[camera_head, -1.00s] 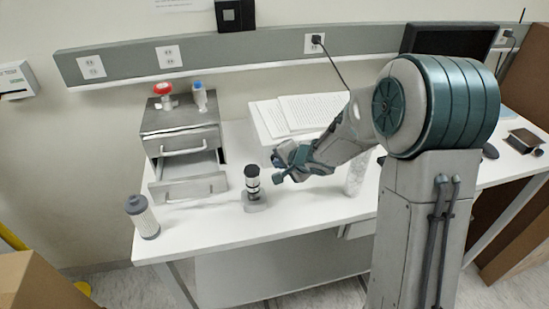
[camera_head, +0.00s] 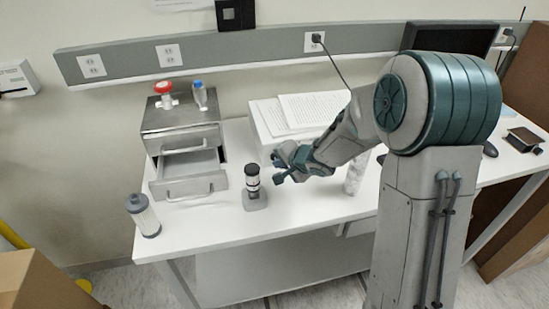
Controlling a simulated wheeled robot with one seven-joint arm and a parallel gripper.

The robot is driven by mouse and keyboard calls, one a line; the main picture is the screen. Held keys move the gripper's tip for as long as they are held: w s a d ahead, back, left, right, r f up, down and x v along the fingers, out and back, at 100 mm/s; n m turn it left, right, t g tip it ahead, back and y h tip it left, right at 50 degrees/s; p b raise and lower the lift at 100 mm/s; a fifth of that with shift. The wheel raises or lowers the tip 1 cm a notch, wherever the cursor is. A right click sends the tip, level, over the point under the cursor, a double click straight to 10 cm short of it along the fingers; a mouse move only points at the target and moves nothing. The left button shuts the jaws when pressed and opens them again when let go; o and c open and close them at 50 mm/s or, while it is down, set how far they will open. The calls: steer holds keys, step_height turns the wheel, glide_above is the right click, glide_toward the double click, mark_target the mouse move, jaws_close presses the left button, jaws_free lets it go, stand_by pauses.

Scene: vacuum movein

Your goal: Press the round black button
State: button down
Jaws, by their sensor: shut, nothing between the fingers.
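The round black button (camera_head: 252,170) is the dark cap on top of a small upright black-and-white cylinder, which stands on a grey base (camera_head: 255,203) on the white table. My gripper (camera_head: 275,171) is just to the right of the cylinder, at about the height of its cap. It is shut and empty. A small gap shows between the fingertips and the cylinder, but how far apart they are in depth I cannot tell.
A metal drawer unit (camera_head: 180,122) with its lower drawer pulled out stands left, carrying a red-topped valve (camera_head: 163,90) and a small bottle (camera_head: 199,93). A grey-white filter cylinder (camera_head: 143,215) stands at the table's front left. Papers (camera_head: 300,112) lie behind my gripper.

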steer(key=shift+s, duration=0.15)
steer(key=shift+s+d, duration=0.3)
steer(key=shift+s, duration=0.65)
steer(key=shift+s+d, duration=0.3)
steer(key=shift+s, duration=0.7)
steer(key=shift+s+d, duration=0.3)
steer(key=shift+s, duration=0.65)
